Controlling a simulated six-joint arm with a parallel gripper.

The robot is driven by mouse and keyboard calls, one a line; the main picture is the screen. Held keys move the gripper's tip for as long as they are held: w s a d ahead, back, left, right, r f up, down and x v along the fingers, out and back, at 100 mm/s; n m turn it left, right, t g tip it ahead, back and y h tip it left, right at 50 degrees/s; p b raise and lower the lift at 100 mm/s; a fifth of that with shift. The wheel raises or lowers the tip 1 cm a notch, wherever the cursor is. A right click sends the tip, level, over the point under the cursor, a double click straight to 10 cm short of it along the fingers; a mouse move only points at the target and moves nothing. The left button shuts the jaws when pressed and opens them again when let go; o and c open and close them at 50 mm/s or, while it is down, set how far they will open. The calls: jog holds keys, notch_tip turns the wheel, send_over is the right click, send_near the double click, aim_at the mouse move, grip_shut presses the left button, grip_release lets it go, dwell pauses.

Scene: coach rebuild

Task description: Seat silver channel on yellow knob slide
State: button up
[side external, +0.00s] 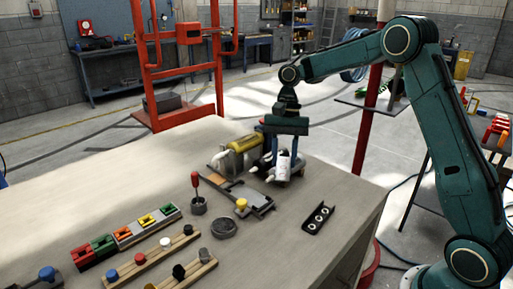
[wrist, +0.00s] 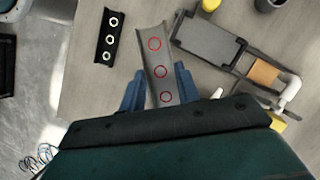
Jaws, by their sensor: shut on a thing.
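My gripper (side external: 281,158) is shut on the silver channel (side external: 283,168), which hangs above the table between the blue fingers. In the wrist view, the silver channel (wrist: 156,52) shows red rings along its trough and extends beyond the fingertips of my gripper (wrist: 160,72). The yellow knob (side external: 241,204) stands at the near end of a dark slide (side external: 262,205) on the table, left of my gripper. In the wrist view, the dark slide (wrist: 208,42) lies right of the channel, apart from it, with the yellow knob (wrist: 210,5) at the top edge.
A black channel with pale rings (side external: 318,219) lies near the table's right edge.

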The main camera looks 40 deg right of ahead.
jog(key=w+a+n+g+h, duration=0.1)
jog(key=w+a+n+h, duration=0.2)
jog(key=w+a+n, duration=0.2)
jog(key=shift+w+a+f+n+h, duration=0.3)
jog(key=shift+a+n, duration=1.35)
jog(key=shift+n, duration=1.15)
jog(key=shift+f, duration=0.1)
send_over(249, 196)
jog(key=w, duration=0.1)
jog(key=shift+w+f, duration=0.1)
jog(key=shift+f, duration=2.15)
jog(key=shift+f, duration=0.95)
jog(key=o, duration=1.5)
